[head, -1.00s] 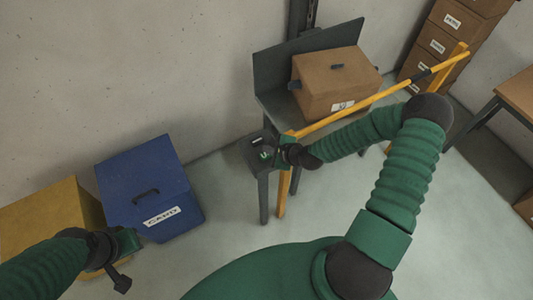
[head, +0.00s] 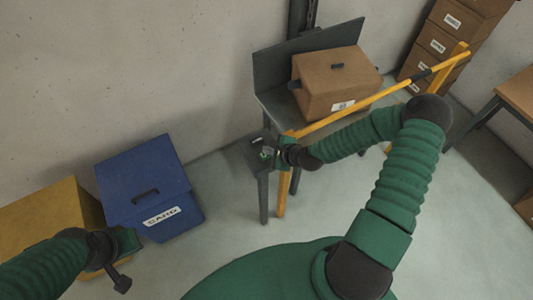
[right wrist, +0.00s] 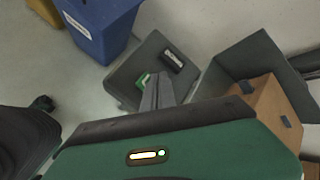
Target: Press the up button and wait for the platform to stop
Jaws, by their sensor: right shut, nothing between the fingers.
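A small grey control stand (head: 252,146) is beside the lift, with a green button (head: 265,154) on its top. In the right wrist view the stand (right wrist: 122,82) shows the green button (right wrist: 143,80) partly hidden behind my fingers, and a dark label or switch (right wrist: 173,59). My right gripper (head: 275,155) is shut and empty, with its fingertips (right wrist: 156,82) at the green button; whether they touch it I cannot tell. The grey platform (head: 275,100) carries a brown box (head: 335,85). My left gripper (head: 122,283) hangs at lower left, away from the stand.
A yellow barrier rail (head: 385,94) runs past the platform, close to my right arm. A blue bin (head: 150,185) marked CARD and a yellow bin (head: 50,208) stand at left. Brown drawers (head: 447,40) and a wooden table (head: 515,90) are at right.

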